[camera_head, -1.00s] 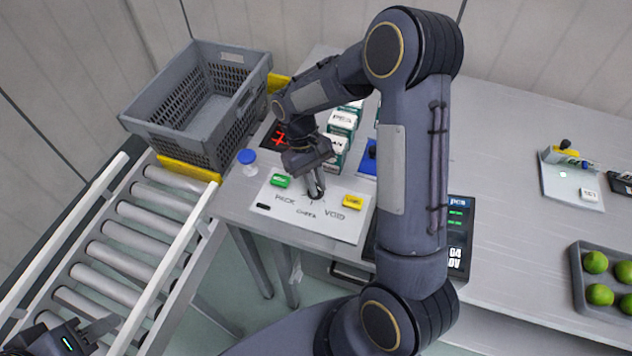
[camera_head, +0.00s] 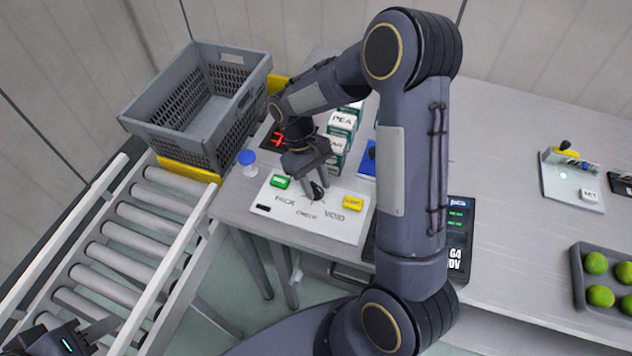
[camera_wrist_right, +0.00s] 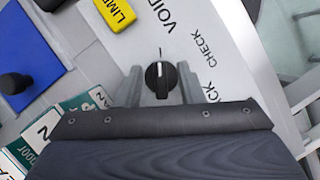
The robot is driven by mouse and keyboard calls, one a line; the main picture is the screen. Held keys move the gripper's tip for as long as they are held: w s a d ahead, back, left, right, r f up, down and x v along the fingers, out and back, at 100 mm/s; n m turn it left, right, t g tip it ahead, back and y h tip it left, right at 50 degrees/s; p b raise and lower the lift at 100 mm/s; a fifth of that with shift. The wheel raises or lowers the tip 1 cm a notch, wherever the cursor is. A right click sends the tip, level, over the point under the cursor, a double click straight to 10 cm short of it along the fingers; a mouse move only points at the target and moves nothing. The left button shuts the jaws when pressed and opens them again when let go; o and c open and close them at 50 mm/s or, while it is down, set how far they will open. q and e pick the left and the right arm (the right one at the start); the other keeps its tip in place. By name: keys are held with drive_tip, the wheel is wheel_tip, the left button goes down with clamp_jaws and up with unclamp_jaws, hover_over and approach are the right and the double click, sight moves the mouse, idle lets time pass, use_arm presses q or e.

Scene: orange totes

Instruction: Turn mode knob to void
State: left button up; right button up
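The black mode knob (camera_head: 318,191) sits on a white panel (camera_head: 338,230) lettered PACK, CHECK and VOID. In the right wrist view the knob (camera_wrist_right: 160,80) has a light line pointing up the picture, roughly towards the VOID lettering (camera_wrist_right: 168,16). My right gripper (camera_head: 317,187) is over the knob. In the wrist view its fingers (camera_wrist_right: 158,88) stand on either side of the knob with visible gaps, open and holding nothing. My left gripper (camera_head: 98,330) is partly in view at the lower left of the head view, and its finger opening is unclear.
The panel has a green button (camera_head: 281,181) and a yellow button (camera_head: 353,203). White-and-green boxes (camera_head: 342,122) and a blue pad with a black knob (camera_wrist_right: 32,75) are close by. A grey crate (camera_head: 190,125) stands left beyond the rollers (camera_head: 115,255). Limes fill a tray (camera_head: 578,262) at right.

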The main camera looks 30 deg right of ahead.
drive_tip(key=v, duration=0.7)
drive_tip(key=shift+r+b, duration=0.35)
drive_tip(key=shift+b, duration=0.05)
drive_tip(key=shift+w, duration=0.1)
